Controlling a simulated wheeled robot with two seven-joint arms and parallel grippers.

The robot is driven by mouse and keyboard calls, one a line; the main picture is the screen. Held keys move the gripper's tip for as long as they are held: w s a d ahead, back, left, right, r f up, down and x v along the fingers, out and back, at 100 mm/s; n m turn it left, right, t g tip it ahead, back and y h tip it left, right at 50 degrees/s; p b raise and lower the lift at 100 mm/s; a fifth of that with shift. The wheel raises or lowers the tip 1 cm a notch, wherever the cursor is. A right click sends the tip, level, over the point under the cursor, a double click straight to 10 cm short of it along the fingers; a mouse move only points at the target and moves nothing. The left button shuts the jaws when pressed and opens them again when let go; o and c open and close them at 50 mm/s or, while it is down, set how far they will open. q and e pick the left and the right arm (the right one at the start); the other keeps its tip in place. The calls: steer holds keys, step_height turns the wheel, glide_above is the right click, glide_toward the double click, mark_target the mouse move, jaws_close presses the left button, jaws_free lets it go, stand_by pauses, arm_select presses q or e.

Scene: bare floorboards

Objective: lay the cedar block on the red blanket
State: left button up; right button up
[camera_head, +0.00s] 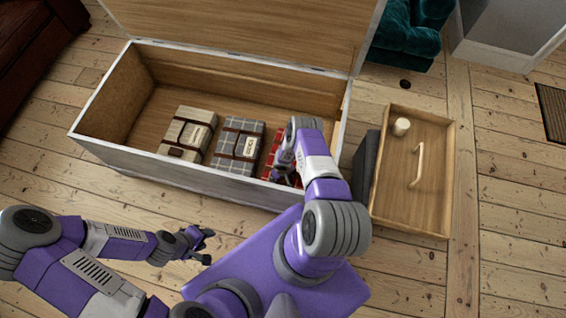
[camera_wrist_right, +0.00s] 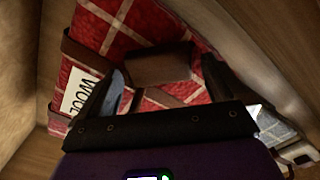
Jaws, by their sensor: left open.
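The red plaid blanket (camera_wrist_right: 104,32), with a label reading WOOL, lies in the right end of the open chest, and part of it shows in the head view (camera_head: 270,165). A brown block (camera_wrist_right: 158,65), which looks like the cedar block, is over the blanket between the fingers of my right gripper (camera_wrist_right: 162,78). Whether the fingers press on it, and whether it rests on the cloth, I cannot tell. My right forearm hides it in the head view. My left gripper (camera_head: 205,246) is open and empty in front of the chest.
The chest (camera_head: 200,183) has its lid up at the back. Two folded grey and beige blankets (camera_head: 237,147) lie left of the red one. Right of the chest is a wooden tray (camera_head: 432,224) with a handle (camera_head: 418,165) and a small pale cylinder (camera_head: 401,127).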

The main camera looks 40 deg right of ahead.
step_height(320, 180, up, 12)
steer(key=p, duration=0.8)
steer(key=shift+r, duration=0.15)
stand_by(0.4)
